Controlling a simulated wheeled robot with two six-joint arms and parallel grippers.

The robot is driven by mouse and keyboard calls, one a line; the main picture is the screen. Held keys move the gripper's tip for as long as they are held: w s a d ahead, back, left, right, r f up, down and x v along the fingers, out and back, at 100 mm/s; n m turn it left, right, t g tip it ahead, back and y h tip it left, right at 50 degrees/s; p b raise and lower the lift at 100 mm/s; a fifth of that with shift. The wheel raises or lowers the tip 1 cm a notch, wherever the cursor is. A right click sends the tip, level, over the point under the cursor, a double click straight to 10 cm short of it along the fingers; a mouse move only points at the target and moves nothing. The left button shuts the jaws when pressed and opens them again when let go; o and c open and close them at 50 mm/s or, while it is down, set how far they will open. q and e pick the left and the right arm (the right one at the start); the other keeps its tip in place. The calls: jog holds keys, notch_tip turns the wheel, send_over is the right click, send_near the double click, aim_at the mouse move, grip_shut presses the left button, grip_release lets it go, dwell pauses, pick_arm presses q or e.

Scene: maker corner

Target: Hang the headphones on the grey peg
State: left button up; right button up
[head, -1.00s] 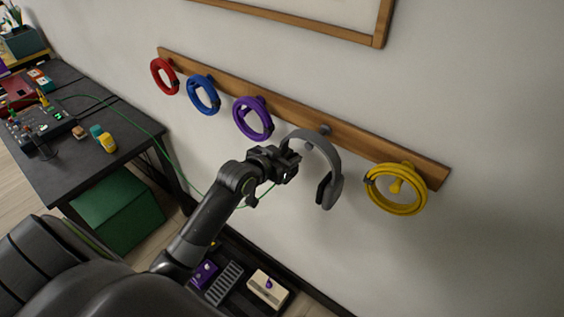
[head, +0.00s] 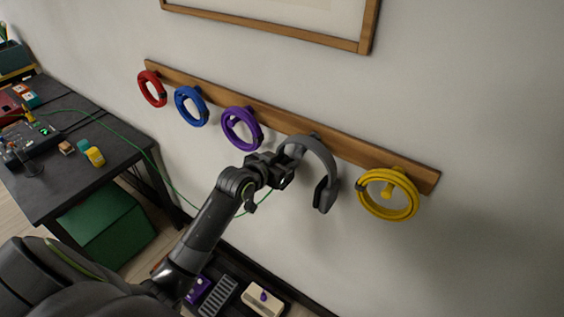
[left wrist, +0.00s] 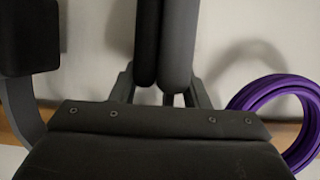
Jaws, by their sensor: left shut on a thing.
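The grey headphones (head: 327,165) are in front of the wooden peg rail, headband up, with one ear cup hanging free at the right. My left gripper (head: 284,172) is shut on their left side, which it partly hides. In the left wrist view dark padded parts (left wrist: 163,40) stand between the fingers (left wrist: 165,92), and the other ear cup (left wrist: 28,38) is at the left. The grey peg (head: 315,136) shows only slightly at the top of the headband. Whether the band rests on it I cannot tell. My right gripper is not in view.
The wooden rail (head: 285,121) also carries red (head: 152,90), blue (head: 191,107), purple (head: 241,129) and yellow (head: 388,210) coils. The purple coil is close to my gripper in the left wrist view (left wrist: 285,110). A dark workbench (head: 80,180) stands at the left.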

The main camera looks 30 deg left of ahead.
pick_arm(q)
jog(key=o, duration=1.2)
jog(key=b+v, duration=0.2)
jog(key=v, duration=1.5)
jog(key=shift+s, duration=0.25)
